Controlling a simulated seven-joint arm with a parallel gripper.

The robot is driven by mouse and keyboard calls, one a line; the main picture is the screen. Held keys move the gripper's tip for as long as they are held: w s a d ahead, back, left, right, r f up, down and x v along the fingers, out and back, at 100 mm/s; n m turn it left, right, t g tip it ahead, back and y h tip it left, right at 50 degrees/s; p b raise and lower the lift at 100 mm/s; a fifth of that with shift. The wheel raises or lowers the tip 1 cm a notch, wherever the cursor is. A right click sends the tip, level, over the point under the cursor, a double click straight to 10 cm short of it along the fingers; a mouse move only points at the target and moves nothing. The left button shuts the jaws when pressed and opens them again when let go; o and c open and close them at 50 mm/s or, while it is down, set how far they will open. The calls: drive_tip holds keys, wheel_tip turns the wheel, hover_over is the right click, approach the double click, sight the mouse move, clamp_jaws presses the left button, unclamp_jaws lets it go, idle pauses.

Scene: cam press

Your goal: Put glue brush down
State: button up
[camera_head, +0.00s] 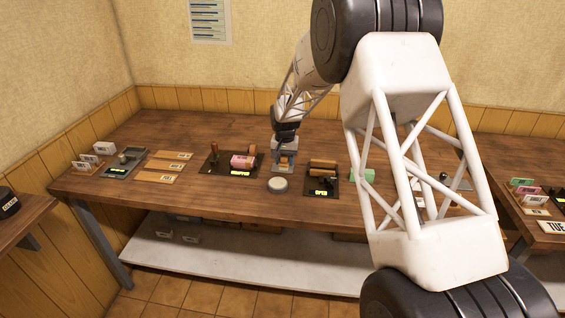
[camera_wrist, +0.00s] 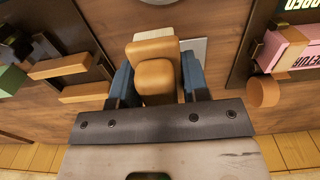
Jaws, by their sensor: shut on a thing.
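My gripper (camera_head: 284,158) is low over the middle of the workbench. In the wrist view, my gripper (camera_wrist: 157,84) has its two blue fingers shut on a tan wooden piece (camera_wrist: 155,80), which looks like the glue brush's handle. In the head view the held brush (camera_head: 284,168) shows as a small tan patch between the fingers. The brush's lower end is hidden, so I cannot tell whether it touches anything. A pale grey flat piece (camera_wrist: 196,50) lies partly hidden behind it. A round grey tin (camera_head: 278,185) stands just in front of my gripper on the bench.
A dark station with a pink block (camera_head: 242,162) is to the left, and another with wooden rollers (camera_head: 322,166) to the right. Wooden strips (camera_head: 165,166) lie farther left. A dark can (camera_head: 8,202) stands on the side table. The bench's front strip (camera_head: 200,197) is clear.

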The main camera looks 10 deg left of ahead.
drive_tip(key=shift+w+a+f, duration=0.1)
drive_tip(key=shift+w+a, duration=0.15)
drive_tip(key=shift+w, duration=0.45)
drive_tip(key=shift+w+a+f, duration=0.1)
drive_tip(key=shift+w+a, duration=0.1)
drive_tip(key=shift+w, duration=0.45)
drive_tip(key=shift+w+a, duration=0.25)
drive_tip(key=shift+w, duration=0.45)
drive_tip(key=shift+f, duration=1.75)
drive_tip(key=shift+f, duration=0.1)
drive_tip(key=o, duration=1)
wheel_tip(320, 180, up, 12)
drive_tip(key=shift+r, duration=0.1)
